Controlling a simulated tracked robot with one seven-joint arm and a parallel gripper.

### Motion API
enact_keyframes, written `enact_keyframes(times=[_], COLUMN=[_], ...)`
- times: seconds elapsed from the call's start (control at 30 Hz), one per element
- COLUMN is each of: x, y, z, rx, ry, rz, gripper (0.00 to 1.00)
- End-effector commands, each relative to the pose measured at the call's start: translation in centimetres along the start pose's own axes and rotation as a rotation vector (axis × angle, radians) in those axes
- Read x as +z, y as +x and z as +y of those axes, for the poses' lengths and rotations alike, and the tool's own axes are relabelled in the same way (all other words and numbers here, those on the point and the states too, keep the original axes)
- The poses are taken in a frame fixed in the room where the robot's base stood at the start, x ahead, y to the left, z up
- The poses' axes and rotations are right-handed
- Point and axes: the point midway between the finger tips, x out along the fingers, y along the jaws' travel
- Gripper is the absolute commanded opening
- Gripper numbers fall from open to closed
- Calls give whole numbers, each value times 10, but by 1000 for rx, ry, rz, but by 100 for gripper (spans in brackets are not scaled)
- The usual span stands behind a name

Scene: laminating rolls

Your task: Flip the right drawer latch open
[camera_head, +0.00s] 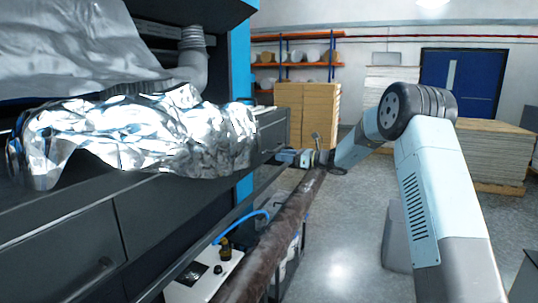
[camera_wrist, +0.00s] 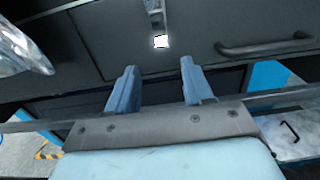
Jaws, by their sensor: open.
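In the wrist view a metal latch (camera_wrist: 155,14) runs down the dark drawer front (camera_wrist: 195,22) at the top centre and ends in a bright white tip. My gripper (camera_wrist: 158,68) is open and empty, with its two blue fingers apart below the latch in the picture. The latch lies between the lines of the fingers, and I see no contact. In the head view my gripper (camera_head: 283,156) is at the far right end of the dark machine, close to its drawer front (camera_head: 271,137). The latch is too small to make out there.
A dark bar handle (camera_wrist: 265,46) is on the drawer front to the right. Crumpled silver foil (camera_head: 140,130) covers the machine top. A brown roller (camera_head: 270,235) runs along the front, beside a white control box (camera_head: 203,278). Open floor (camera_head: 345,225) lies to the right.

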Motion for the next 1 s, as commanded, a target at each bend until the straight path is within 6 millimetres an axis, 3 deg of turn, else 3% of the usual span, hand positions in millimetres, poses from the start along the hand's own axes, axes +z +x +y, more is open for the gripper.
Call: enact_keyframes(times=[0.2, 0.5, 0.9, 1.0], x=[0, 0, 0, 0], y=[40, 75, 82, 82], z=[0, 0, 0, 0], rx=[2, 1, 0, 0], ry=[-1, -1, -1, -1], rz=[1, 0, 1, 1], gripper=[51, 51, 51, 43])
